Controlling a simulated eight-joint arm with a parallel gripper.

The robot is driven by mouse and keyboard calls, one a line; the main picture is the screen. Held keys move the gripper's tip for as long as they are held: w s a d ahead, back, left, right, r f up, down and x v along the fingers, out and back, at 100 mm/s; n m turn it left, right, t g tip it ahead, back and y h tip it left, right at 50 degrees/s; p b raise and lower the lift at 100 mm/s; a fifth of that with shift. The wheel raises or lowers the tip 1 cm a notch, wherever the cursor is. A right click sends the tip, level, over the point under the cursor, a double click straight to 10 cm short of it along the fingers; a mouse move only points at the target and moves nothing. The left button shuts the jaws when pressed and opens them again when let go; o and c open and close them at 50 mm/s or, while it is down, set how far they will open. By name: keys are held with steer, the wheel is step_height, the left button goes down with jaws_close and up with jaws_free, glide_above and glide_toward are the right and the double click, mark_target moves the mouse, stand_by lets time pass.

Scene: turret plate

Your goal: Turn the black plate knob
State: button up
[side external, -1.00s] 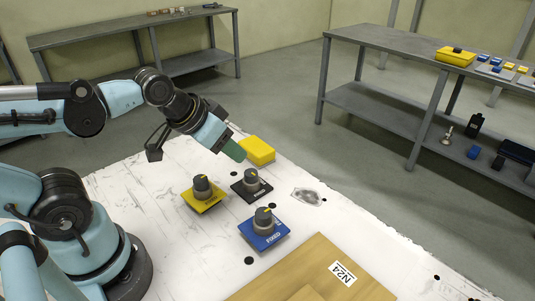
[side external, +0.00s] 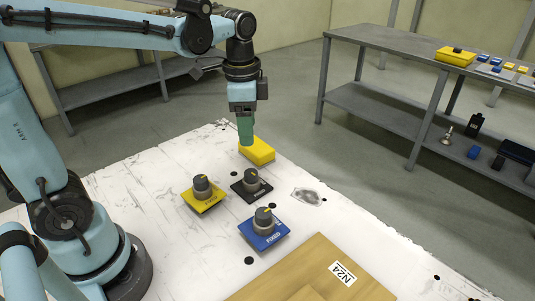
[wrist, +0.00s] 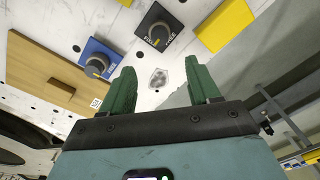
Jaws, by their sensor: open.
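The black plate (side external: 261,190) lies on the white table with a dark grey knob (side external: 251,177) on it. The knob has a yellow pointer mark. In the wrist view the black plate (wrist: 174,16) and its knob (wrist: 157,35) show at the top, above the fingers. My gripper (side external: 245,138) points down above the table, behind the black plate in the side view and near the yellow block. In the wrist view its two green fingers (wrist: 163,92) stand wide apart with nothing between them. It is apart from the knob.
A yellow plate with a knob (side external: 203,202) is left of the black plate. A blue plate with a knob (side external: 264,242) is in front. A yellow block (side external: 259,151) sits close behind. A wooden board (side external: 300,285) lies at the front. Bare table lies to the left.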

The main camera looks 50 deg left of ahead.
mark_target(251, 172)
steer(key=shift+m+g, duration=0.3)
steer(key=shift+m, duration=0.1)
steer(key=f, duration=1.2)
steer(key=shift+w+f, duration=0.1)
steer(key=shift+w, duration=0.2)
steer(key=c, duration=1.1)
